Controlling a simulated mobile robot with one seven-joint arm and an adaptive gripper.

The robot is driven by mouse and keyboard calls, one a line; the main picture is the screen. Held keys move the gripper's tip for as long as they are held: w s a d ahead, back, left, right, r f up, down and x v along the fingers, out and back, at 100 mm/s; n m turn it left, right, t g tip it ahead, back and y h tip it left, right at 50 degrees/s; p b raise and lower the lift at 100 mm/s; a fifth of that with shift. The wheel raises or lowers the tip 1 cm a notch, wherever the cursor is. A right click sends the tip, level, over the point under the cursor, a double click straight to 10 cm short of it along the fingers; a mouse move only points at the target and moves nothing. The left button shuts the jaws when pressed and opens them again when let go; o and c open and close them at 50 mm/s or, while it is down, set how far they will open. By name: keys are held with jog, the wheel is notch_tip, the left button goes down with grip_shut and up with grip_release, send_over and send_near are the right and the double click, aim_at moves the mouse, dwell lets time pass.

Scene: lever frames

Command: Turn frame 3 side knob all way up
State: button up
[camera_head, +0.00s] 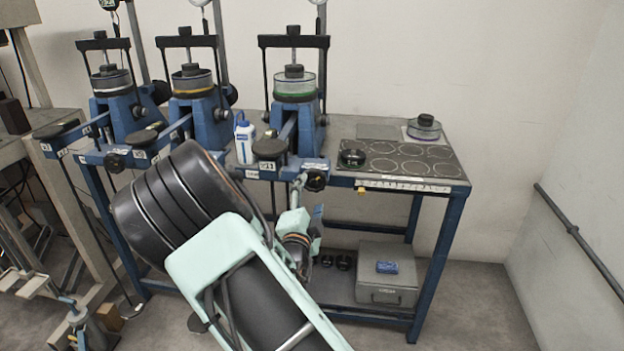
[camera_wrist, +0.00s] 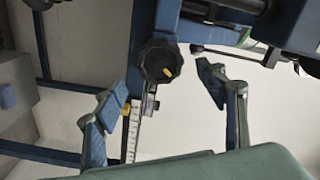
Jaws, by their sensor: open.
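Frame 3 (camera_head: 308,125) is the rightmost blue lever frame on the bench, with a label that appears to read 3 near its front. Its black side knob (camera_head: 315,181) sits at the bench's front edge. In the wrist view the knob (camera_wrist: 160,62) is lobed, with a yellow mark pointing to the lower right in the picture. My gripper (camera_head: 308,199) is just below the knob in the head view. In the wrist view my gripper (camera_wrist: 161,92) is open and empty, its blue-padded fingers spread on either side of the knob and apart from it.
Two similar lever frames (camera_head: 194,110) stand to the left. A white bottle (camera_head: 244,142) stands left of frame 3. A dark plate with circles (camera_head: 402,160) lies on the right. A ruler strip (camera_wrist: 131,135) runs along the bench edge. A grey box (camera_head: 387,285) is on the lower shelf.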

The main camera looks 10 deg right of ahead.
aim_at(313, 181)
jog(key=p+x, duration=0.1)
jog(key=x, duration=0.7)
jog(key=shift+s+a+f, duration=0.1)
jog(key=shift+s, duration=0.05)
jog(key=shift+c, duration=1.3)
jog(key=c, duration=1.4)
jog(key=shift+r, duration=0.2)
jog(key=shift+r+p, duration=0.1)
jog(key=shift+p, duration=0.3)
jog(key=m+p, duration=0.3)
jog(key=m, duration=0.1)
jog(key=shift+r, duration=0.1)
jog(key=shift+f+m+b, duration=0.3)
jog(key=shift+m+b, duration=0.2)
jog(key=shift+b, duration=0.45)
jog(key=m+b, duration=0.2)
jog(key=b, duration=0.3)
jog(key=shift+r, duration=0.1)
jog(key=o, duration=1.3)
jog(key=shift+r+m, duration=0.2)
jog(key=shift+m, duration=0.1)
jog(key=o, duration=0.4)
jog(key=shift+w+f, duration=0.15)
jog(key=shift+w, duration=0.1)
jog(key=shift+c, duration=0.2)
jog(key=shift+s+f, duration=0.15)
